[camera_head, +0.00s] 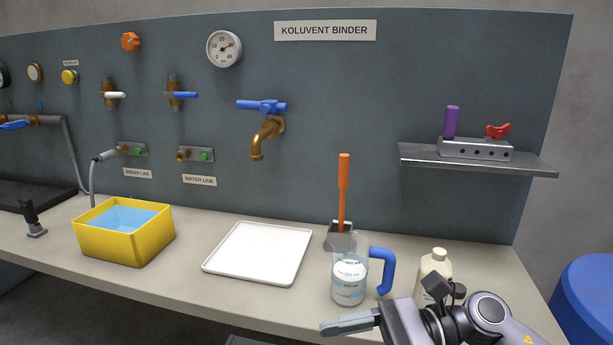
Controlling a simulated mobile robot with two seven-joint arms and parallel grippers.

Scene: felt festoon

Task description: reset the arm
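My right gripper (335,327) comes in from the lower right and points left, low at the bench's front edge. Its fingers are seen side-on and overlap, so whether they are open or shut cannot be told. Nothing is visible between them. The gripper is in front of and below a clear jug (349,281) with a blue handle, and appears apart from it. My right wrist partly covers a cream bottle (434,264). My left gripper is not in view.
A white tray (257,253) lies mid-bench and looks empty. A yellow tub (108,243) of blue liquid stands left. An orange-handled tool (343,185) stands behind the jug. A shelf (415,157) juts from the panel. A blue drum (590,300) is at right.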

